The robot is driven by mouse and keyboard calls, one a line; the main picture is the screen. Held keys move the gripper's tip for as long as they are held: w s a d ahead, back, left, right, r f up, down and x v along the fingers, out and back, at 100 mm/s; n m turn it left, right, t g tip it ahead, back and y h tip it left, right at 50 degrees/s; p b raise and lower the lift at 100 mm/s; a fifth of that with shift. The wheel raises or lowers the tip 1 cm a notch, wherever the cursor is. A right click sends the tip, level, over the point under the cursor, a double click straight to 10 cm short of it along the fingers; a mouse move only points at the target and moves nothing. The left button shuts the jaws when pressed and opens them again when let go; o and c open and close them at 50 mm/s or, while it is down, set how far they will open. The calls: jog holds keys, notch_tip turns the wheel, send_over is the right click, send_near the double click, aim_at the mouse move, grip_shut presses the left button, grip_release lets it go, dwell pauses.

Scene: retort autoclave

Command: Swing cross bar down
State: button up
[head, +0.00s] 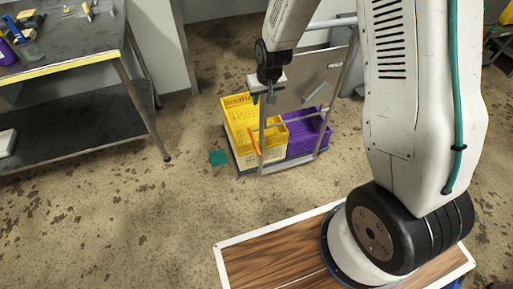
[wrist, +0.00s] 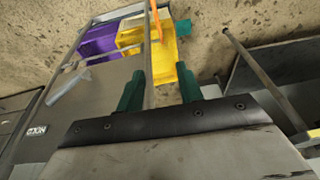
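A cart with a metal frame (head: 347,79) stands on the floor. A thin grey bar (head: 293,123) crosses its near side; in the wrist view, a similar bar (wrist: 95,59) runs left from a grey upright (wrist: 149,60). An orange piece (head: 254,143) sits by the near left upright, and it also shows in the wrist view (wrist: 155,22). My gripper (head: 266,98) is above the cart's left side. Its green fingers (wrist: 160,88) are apart, with the upright passing between them, closer to the left finger. I cannot tell whether they touch.
Yellow crates (head: 238,112) and a purple crate (head: 307,139) sit on the cart. A teal piece (head: 218,157) lies on the floor to its left. A workbench (head: 72,70) stands at the left. The floor between bench and cart is open.

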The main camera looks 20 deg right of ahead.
jog(key=s+x, duration=0.1)
jog(key=x, duration=1)
send_over(260, 156)
notch_tip(260, 156, down, 10)
jog(key=s+f+t, duration=0.2)
jog(key=s+f, duration=0.1)
jog(key=f, duration=0.7)
jog(key=s+f+t, duration=0.1)
jog(key=s+f, duration=0.2)
jog(key=f, duration=0.8)
jog(key=w+r+t, duration=0.1)
jog(key=r+t, duration=0.1)
jog(key=t, duration=0.2)
jog(key=w+r+t, duration=0.1)
jog(key=r+t, duration=0.1)
jog(key=t, duration=0.2)
jog(key=w+r+t, duration=0.1)
jog(key=r+t, duration=0.1)
jog(key=t, duration=0.1)
jog(key=shift+w+d+t, duration=0.1)
jog(key=shift+w+t, duration=0.05)
jog(key=shift+t, duration=0.25)
jog(key=shift+w+r, duration=0.1)
jog(key=shift+r, duration=0.05)
jog(key=w, duration=0.7)
jog(key=shift+w, duration=0.25)
